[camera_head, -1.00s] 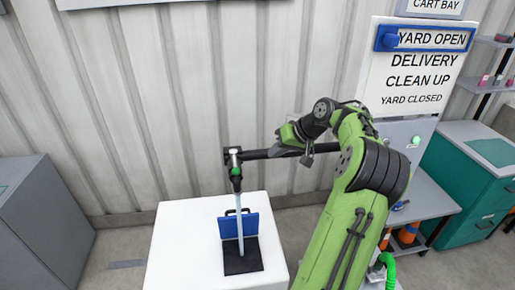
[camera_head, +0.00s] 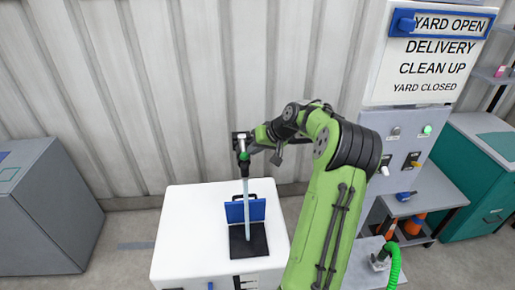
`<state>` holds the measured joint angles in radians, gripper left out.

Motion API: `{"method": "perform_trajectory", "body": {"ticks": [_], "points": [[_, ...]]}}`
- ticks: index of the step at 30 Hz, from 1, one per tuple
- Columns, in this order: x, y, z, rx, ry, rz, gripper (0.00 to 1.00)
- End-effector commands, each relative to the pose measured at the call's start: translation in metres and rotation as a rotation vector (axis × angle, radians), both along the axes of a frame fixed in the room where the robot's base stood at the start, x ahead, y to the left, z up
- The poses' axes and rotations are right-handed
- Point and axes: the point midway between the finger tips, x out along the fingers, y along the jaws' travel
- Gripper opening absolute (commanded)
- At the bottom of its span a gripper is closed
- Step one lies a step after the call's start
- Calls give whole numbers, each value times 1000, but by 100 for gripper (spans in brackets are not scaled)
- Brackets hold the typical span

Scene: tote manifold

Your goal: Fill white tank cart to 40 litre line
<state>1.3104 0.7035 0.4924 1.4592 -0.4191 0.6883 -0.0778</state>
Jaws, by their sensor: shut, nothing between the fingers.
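The white tank cart (camera_head: 188,232) stands below the wall pipe. Its blue lid (camera_head: 236,211) is tipped up behind a dark square opening (camera_head: 249,240). A pale blue stream (camera_head: 246,205) runs from the spout with the green ring (camera_head: 244,157) down into the opening. A black-and-white scale shows on the cart's front edge, cut off by the frame, so I cannot read a level. My gripper (camera_head: 270,148) is shut and empty, just right of the spout near the pipe. I cannot tell whether it touches the pipe.
A control panel (camera_head: 400,150) with a green lamp (camera_head: 427,130) and switches is right of my arm. Above it hangs a sign board (camera_head: 418,70) with a blue slider on "YARD OPEN". A grey cabinet (camera_head: 40,225) is at left, a teal cabinet (camera_head: 490,180) at right.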

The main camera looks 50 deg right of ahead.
Motion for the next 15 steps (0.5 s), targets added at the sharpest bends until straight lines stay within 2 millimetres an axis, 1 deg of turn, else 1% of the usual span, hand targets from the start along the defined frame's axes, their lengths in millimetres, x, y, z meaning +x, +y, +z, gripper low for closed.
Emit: {"method": "perform_trajectory", "body": {"ticks": [15], "points": [[1, 6, -1, 0, 1, -68, 0]]}}
